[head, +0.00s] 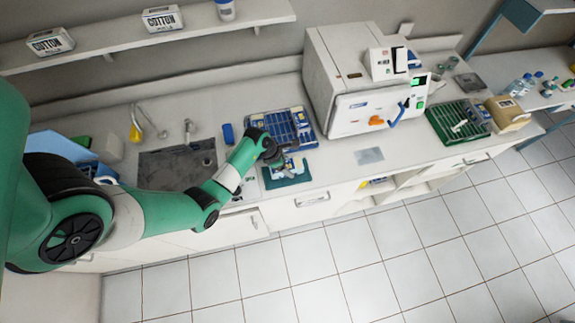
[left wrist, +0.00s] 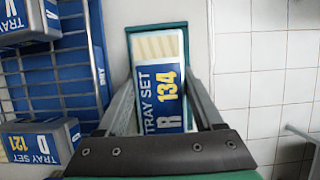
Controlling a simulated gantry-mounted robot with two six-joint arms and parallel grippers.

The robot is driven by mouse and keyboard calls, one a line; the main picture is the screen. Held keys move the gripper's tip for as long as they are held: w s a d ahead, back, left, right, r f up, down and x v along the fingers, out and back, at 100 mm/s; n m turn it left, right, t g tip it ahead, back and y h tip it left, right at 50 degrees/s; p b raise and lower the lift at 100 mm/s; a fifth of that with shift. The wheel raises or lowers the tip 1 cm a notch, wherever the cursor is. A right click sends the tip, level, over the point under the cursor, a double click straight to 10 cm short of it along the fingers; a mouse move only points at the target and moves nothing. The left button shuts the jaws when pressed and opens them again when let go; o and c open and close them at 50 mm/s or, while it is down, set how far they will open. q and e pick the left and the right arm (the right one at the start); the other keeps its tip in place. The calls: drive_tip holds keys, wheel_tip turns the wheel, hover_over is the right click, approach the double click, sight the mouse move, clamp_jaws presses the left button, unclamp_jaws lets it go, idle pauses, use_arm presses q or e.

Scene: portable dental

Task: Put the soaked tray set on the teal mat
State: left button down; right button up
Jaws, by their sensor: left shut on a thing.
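My left gripper (head: 284,160) is shut on a tray set (left wrist: 160,80), a box with a pale top and a blue label reading TRAY SET R 134. One finger lies along each side of the box. The teal mat (head: 288,181) is on the front of the counter, directly below the gripper; in the left wrist view its teal edge (left wrist: 154,28) shows around the box's far end. The box is over the mat, but I cannot tell whether it touches it. My right gripper is not in view.
A blue rack (head: 303,128) stands just behind the mat, holding other tray sets, including one labelled D 121 (left wrist: 38,143). A white steriliser (head: 352,112) stands right of it and a sink (head: 178,166) left. The counter's front edge is close to the mat.

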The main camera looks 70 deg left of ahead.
use_arm(q)
drive_tip(key=shift+f+b, duration=0.6)
drive_tip(key=shift+f, duration=0.95)
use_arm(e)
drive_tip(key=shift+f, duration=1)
use_arm(q)
drive_tip(key=shift+w, duration=0.1)
drive_tip(key=shift+f, duration=0.15)
drive_tip(key=shift+c, duration=0.2)
unclamp_jaws()
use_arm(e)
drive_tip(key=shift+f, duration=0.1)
use_arm(q)
drive_tip(key=shift+r, duration=0.4)
drive_tip(key=p+v, duration=0.4)
drive_tip(key=v, duration=0.6)
drive_tip(key=shift+r, duration=0.2)
drive_tip(key=shift+s+r, duration=0.45)
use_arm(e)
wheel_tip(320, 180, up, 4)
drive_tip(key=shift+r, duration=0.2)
